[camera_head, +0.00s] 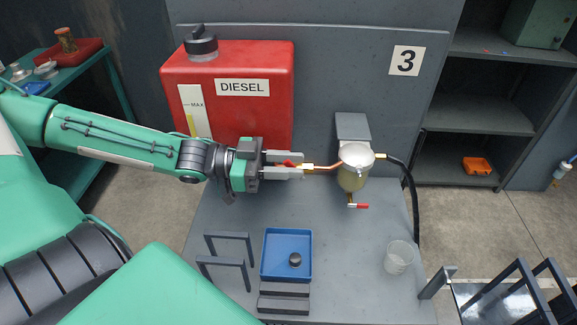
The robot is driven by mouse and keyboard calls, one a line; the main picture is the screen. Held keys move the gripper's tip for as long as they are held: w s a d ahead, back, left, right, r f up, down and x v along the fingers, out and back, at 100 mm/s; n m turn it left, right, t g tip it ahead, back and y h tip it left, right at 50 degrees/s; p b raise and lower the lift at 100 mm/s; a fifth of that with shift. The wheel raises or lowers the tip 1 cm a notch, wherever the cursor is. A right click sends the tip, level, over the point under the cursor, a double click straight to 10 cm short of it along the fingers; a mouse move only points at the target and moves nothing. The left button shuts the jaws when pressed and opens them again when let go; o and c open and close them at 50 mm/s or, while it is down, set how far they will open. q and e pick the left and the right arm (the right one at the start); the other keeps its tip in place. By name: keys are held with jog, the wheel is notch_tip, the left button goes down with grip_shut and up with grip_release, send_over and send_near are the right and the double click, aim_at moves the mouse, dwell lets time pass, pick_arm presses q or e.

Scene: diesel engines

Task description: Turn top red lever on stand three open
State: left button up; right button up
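The top red lever (289,163) sits on the fuel line between the red diesel tank (270,119) and the filter bowl (353,179). My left gripper (300,165) reaches in from the left at the lever. Its two fingers are apart, one above and one below the lever in the picture, and partly hide it. I cannot tell whether they touch it. A second, lower red lever (362,206) is under the filter bowl. My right gripper is not in view.
A blue tray (287,232) with a dark round cap (295,259) lies on the grey stand top (345,275). A clear cup (399,257) stands at its right. A black hose (413,200) hangs right of the filter. Dark handle-like frames (230,236) stand left of the tray.

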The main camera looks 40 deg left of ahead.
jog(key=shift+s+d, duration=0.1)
pick_arm(q)
grip_shut()
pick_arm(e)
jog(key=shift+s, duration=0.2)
